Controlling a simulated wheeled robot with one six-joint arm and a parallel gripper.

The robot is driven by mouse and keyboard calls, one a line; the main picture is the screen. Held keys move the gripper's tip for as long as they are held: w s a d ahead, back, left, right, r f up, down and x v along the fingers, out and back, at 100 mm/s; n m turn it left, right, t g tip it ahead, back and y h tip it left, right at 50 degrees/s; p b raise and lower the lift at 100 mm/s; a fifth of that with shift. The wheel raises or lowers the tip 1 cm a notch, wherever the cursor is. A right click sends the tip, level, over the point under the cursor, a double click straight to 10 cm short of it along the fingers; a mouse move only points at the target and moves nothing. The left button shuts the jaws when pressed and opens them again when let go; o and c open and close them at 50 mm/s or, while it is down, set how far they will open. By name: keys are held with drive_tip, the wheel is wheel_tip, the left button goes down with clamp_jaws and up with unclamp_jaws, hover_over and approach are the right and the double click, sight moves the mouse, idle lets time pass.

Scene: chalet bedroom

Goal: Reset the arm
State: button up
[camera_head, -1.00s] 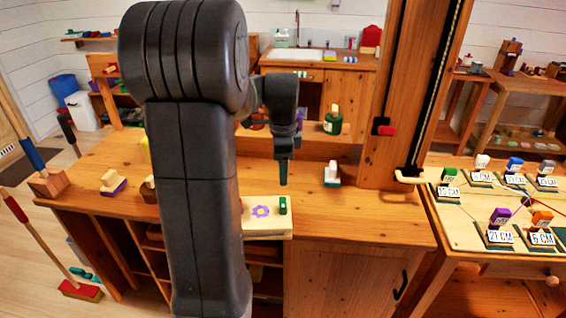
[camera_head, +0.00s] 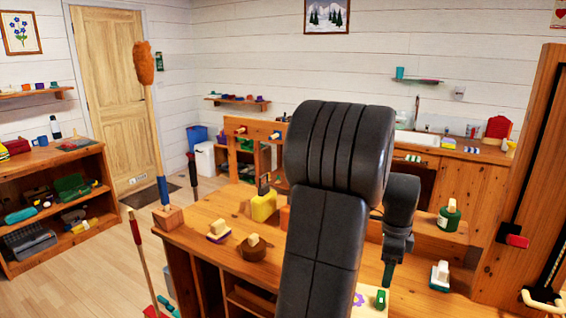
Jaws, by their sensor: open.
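My arm stands upright in the middle of the body camera view, in front of the wooden workbench (camera_head: 215,262). My gripper (camera_head: 388,280) points straight down at the right of the arm, above the bench. It looks small and narrow here, and I see nothing held in it. A green block (camera_head: 380,299) lies below it on a pale box with a purple flower (camera_head: 358,300), partly hidden by my arm.
A tall duster (camera_head: 150,120) stands at the bench's left corner. A wooden post (camera_head: 525,170) rises at right.

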sight(381, 296)
wheel_tip(381, 296, down, 10)
drive_tip(key=shift+f, duration=0.1)
idle(0.5)
